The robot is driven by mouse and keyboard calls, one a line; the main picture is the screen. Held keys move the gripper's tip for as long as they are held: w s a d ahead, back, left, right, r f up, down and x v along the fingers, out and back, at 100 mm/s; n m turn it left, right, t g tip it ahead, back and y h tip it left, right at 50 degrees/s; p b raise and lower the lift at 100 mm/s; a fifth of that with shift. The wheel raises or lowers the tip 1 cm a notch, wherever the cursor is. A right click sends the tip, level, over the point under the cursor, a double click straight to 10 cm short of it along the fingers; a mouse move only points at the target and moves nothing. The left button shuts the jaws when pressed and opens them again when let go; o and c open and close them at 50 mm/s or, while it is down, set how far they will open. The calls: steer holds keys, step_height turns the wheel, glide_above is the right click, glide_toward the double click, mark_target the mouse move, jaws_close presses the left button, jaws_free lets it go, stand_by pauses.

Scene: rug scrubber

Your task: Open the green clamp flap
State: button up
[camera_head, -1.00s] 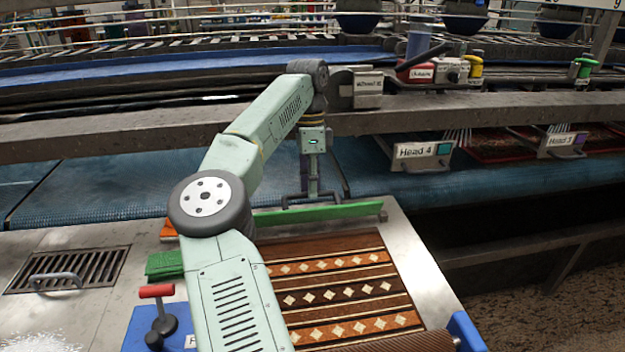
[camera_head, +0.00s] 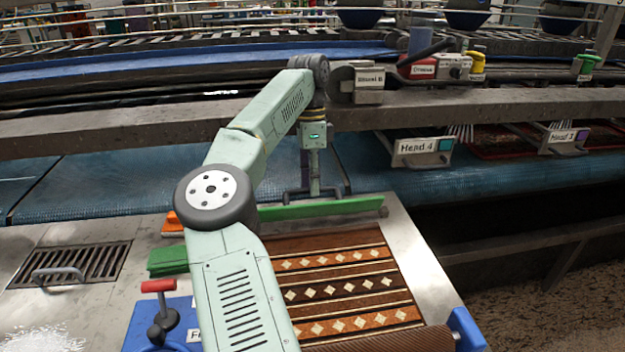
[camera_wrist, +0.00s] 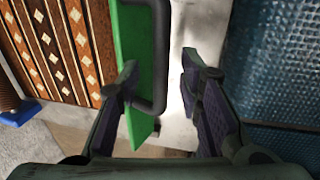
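The green clamp flap (camera_head: 335,207) lies along the far edge of the patterned rug (camera_head: 340,285), and it also shows in the wrist view (camera_wrist: 130,60). A dark bar handle (camera_wrist: 160,60) is fixed to the flap. My gripper (camera_wrist: 158,80) is open, with one fingertip over the flap and the other over bare metal beyond it. The handle lies between the two fingers, with a gap on the right side. In the head view my gripper (camera_head: 314,190) is above the flap, and its fingers are partly hard to make out.
A blue panel with a red-topped lever (camera_head: 158,287) stands at the front left, by a green block (camera_head: 168,260) and a floor grate (camera_head: 70,265). A blue conveyor (camera_head: 100,190) and a grey beam (camera_head: 450,108) run behind. A roller (camera_head: 385,340) lies at the rug's near edge.

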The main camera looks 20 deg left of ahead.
steer(key=d+v, duration=0.1)
steer(key=v, duration=0.6)
steer(key=shift+a+r, duration=0.3)
steer(key=shift+a, duration=0.2)
